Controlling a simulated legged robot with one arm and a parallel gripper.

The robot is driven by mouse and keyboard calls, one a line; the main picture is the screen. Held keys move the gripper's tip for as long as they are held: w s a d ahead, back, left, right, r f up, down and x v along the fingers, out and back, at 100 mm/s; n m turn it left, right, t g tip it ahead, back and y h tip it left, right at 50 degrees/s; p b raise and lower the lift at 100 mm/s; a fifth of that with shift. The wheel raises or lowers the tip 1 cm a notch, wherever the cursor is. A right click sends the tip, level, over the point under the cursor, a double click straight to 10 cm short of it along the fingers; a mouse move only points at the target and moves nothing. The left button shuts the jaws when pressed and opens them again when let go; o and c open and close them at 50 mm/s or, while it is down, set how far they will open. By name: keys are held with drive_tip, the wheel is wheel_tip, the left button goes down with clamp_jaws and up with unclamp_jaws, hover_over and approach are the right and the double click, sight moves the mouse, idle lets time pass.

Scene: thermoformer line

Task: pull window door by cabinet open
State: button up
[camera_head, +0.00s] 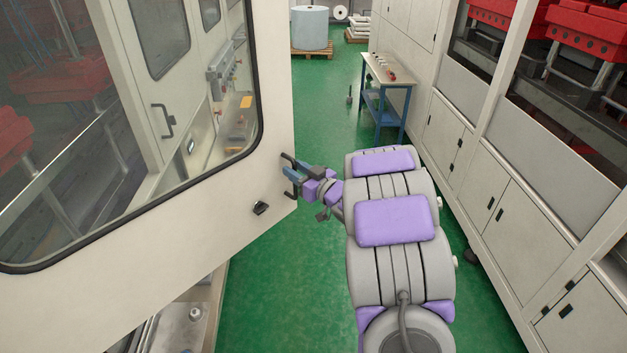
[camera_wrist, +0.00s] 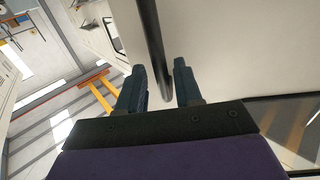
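The window door (camera_head: 277,115) is a cream panel with a large black-edged pane. It fills the left of the head view and stands at an angle out from the machine, its free edge towards the aisle. Its dark bar handle (camera_wrist: 151,35) runs between my fingers in the wrist view. My gripper (camera_head: 289,174) is at the door's face near the free edge. In the wrist view my gripper (camera_wrist: 161,85) has its fingers apart on either side of the bar, with a gap beside the left finger. Firm contact with the bar does not show.
A small dark latch (camera_head: 261,208) sits low on the door. White cabinets (camera_head: 515,222) line the right side. A blue-legged table (camera_head: 388,92) stands farther down the aisle.

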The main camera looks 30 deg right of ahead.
drive_tip(key=b+v, duration=0.2)
drive_tip(key=v, duration=1.5)
drive_tip(key=shift+w, duration=0.15)
drive_tip(key=w+d+f+m+g+h+b, duration=0.1)
drive_tip(key=w+d+f+g+h+b, duration=0.2)
drive_tip(key=f+g+h+b, duration=0.25)
drive_tip(key=s+a+f+m+g+h+b, duration=0.2)
drive_tip(key=s+f+m+g+h+b, duration=0.1)
drive_tip(key=s+h+b, duration=0.2)
drive_tip(key=s+a+f+g+y+b, duration=0.3)
drive_tip(key=s+a+f+g+b, duration=0.1)
drive_tip(key=s+a, duration=0.9)
drive_tip(key=s+a+f+n+g+y+b, duration=0.1)
drive_tip(key=s+a+f+g+y+b, duration=0.2)
drive_tip(key=s+a+f+g, duration=0.4)
drive_tip(key=s+a+f+b, duration=0.1)
drive_tip(key=s+a, duration=0.5)
drive_tip(key=s, duration=0.1)
drive_tip(key=shift+s+f, duration=0.15)
drive_tip(key=shift+f, duration=0.2)
drive_tip(key=shift+y, duration=0.25)
